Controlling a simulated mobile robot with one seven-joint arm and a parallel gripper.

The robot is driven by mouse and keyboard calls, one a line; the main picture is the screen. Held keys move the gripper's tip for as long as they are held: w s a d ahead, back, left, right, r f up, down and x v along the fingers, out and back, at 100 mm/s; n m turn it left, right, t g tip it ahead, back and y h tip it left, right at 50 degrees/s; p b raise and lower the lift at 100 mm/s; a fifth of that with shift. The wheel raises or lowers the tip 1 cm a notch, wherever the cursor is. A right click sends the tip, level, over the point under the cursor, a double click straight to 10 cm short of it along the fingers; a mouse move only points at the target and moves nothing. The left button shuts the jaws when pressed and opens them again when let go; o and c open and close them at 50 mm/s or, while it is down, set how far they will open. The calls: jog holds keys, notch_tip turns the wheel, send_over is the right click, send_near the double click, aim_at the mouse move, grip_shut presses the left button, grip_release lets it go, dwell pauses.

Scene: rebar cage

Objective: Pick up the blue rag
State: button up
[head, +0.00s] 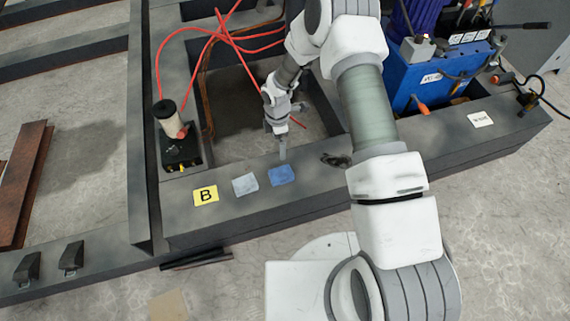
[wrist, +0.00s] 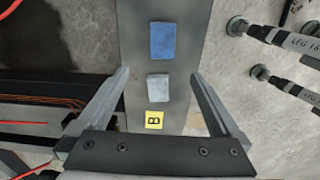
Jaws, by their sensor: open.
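The blue rag (head: 282,175) lies flat on the dark steel beam (head: 320,187), just right of a pale grey rag (head: 245,184). My gripper (head: 283,157) is above the beam beside the blue rag's far edge and appears apart from it. In the wrist view the blue rag (wrist: 162,41) is near the top, beyond the fingertips. The pale rag (wrist: 158,87) shows between the two fingers of my gripper (wrist: 160,75), which are spread wide with nothing held.
A yellow label marked B (head: 205,195) lies left of the rags. A black device with a white-topped cylinder (head: 169,120) stands further left, with red hoses. A dark small item (head: 336,160) lies right. A blue machine (head: 430,80) stands at the back right.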

jog(key=b, duration=0.4)
send_over(281, 173)
jog(key=f, duration=1.2)
jog(key=shift+w+a+f, duration=0.15)
jog(key=shift+a+f, duration=0.15)
jog(key=shift+f, duration=0.1)
jog(key=shift+d+f+b, duration=0.15)
jog(key=shift+f+b, duration=0.4)
jog(key=shift+f, duration=0.9)
jog(key=shift+d+f+b, duration=0.1)
jog(key=shift+f+b, duration=0.4)
jog(key=shift+f, duration=0.95)
jog(key=shift+c, duration=0.3)
jog(key=shift+s+r, duration=0.1)
jog(key=shift+s, duration=0.1)
jog(key=c, duration=1.2)
